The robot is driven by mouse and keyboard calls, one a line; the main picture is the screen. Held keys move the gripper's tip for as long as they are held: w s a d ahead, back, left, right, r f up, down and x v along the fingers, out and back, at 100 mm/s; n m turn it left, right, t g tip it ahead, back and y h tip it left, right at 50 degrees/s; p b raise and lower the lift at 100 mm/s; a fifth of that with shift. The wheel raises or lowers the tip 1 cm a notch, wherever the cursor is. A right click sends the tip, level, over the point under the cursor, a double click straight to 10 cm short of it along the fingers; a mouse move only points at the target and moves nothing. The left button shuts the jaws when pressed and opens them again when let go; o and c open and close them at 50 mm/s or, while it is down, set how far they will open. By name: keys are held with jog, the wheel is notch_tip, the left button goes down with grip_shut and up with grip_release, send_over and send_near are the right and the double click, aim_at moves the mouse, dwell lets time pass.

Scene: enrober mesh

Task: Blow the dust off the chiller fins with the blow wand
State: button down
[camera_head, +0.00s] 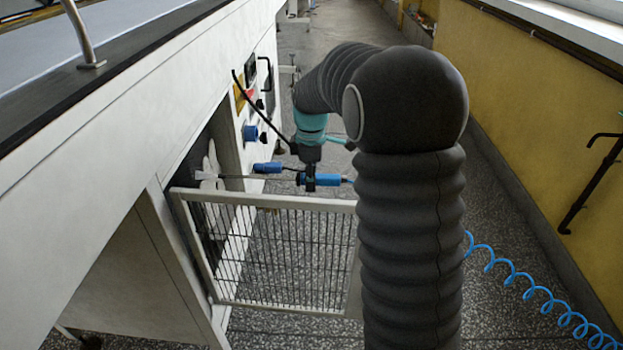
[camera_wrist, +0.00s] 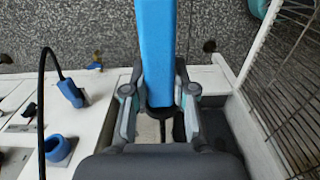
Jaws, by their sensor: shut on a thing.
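My gripper (camera_head: 310,178) is shut on the blow wand's blue handle (camera_head: 328,180), just above the open mesh door. In the wrist view the blue handle (camera_wrist: 155,45) stands between the two fingers of my gripper (camera_wrist: 158,98). The wand's thin tube (camera_head: 255,177) points left into the dark opening in the machine's side. A pale, lobed shape (camera_head: 210,162) shows at the opening near the tube's tip. I cannot tell whether it is dust or a part. The chiller fins cannot be made out clearly, and the tip's distance from them is unclear.
The mesh door (camera_head: 275,204) stands open across the aisle below the wand. A blue plug (camera_wrist: 71,92) on a black cable and a blue socket (camera_wrist: 58,150) are close by on the machine's panel. A coiled blue hose (camera_head: 530,290) runs right. A yellow wall (camera_head: 535,100) bounds the aisle.

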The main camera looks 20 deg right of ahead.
jog(key=shift+w, duration=0.1)
jog(key=w+d+p, duration=0.3)
jog(key=w+p, duration=0.1)
jog(key=w, duration=0.5)
jog(key=shift+w+d+p, duration=0.15)
jog(key=shift+w+p, duration=0.15)
jog(key=shift+w, duration=0.1)
dwell(1.4)
dwell(0.7)
